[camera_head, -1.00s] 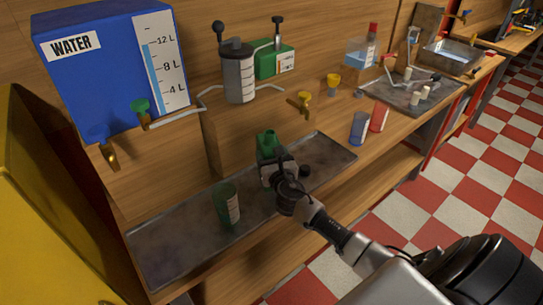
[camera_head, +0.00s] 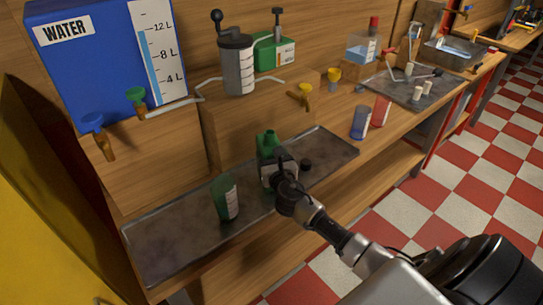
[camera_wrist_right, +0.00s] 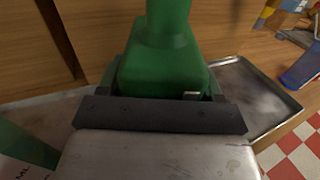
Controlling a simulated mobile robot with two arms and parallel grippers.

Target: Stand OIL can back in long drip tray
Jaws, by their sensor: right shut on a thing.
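My right gripper (camera_head: 277,172) is shut on a green can (camera_head: 267,143), which looks upright. The can's neck and shoulders fill the top middle of the right wrist view (camera_wrist_right: 165,65). The gripper hides its lower part and most of any label, so I cannot read OIL on it. The can is over the middle of the long drip tray (camera_head: 175,240). I cannot tell whether its base touches the tray. My left gripper is not in view.
A green labelled container (camera_head: 226,198) stands in the tray, left of my right gripper. A small dark round thing (camera_head: 305,165) is just right of the gripper. The blue WATER tank (camera_head: 90,60) and taps are behind. Blue (camera_head: 360,122) and red (camera_head: 380,110) containers stand to the right.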

